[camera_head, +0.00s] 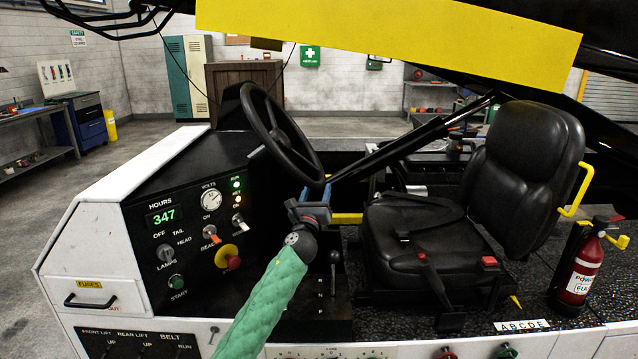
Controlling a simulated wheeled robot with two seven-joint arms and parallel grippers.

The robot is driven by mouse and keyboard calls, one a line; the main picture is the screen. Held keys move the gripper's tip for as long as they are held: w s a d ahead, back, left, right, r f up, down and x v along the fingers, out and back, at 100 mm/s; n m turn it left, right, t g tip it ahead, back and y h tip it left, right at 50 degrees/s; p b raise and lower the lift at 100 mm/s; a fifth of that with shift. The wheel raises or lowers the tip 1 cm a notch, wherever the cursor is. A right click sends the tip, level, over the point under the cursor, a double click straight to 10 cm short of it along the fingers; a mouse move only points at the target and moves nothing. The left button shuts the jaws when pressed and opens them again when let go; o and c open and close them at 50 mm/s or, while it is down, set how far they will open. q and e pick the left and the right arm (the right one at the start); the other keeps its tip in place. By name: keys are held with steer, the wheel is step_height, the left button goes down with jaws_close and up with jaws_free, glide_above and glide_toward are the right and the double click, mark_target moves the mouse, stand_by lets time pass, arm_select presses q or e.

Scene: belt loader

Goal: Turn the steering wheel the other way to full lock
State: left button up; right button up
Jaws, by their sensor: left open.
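The black steering wheel (281,134) stands tilted on the dark console, left of the seat. My left arm, in a green quilted sleeve, reaches up from the bottom of the view. My left gripper (319,193) is open at the lower right end of the wheel's rim, with its blue-grey fingers pointing up toward it. I cannot tell whether the fingers touch the rim or surround it. My right gripper is not in view.
The control panel (186,236) with switches, a red stop button (232,263) and a gauge lies left of my gripper. A shift lever (333,268) stands just below it. The black seat (420,225) and a fire extinguisher (581,270) are to the right. A yellow boom (400,38) crosses overhead.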

arm_select(q)
steer(key=shift+x, duration=0.8)
steer(key=shift+w+d+r, duration=0.15)
steer(key=shift+w+r, duration=0.25)
steer(key=shift+w, duration=0.15)
steer(key=shift+w+f, duration=0.1)
steer(key=shift+w, duration=0.05)
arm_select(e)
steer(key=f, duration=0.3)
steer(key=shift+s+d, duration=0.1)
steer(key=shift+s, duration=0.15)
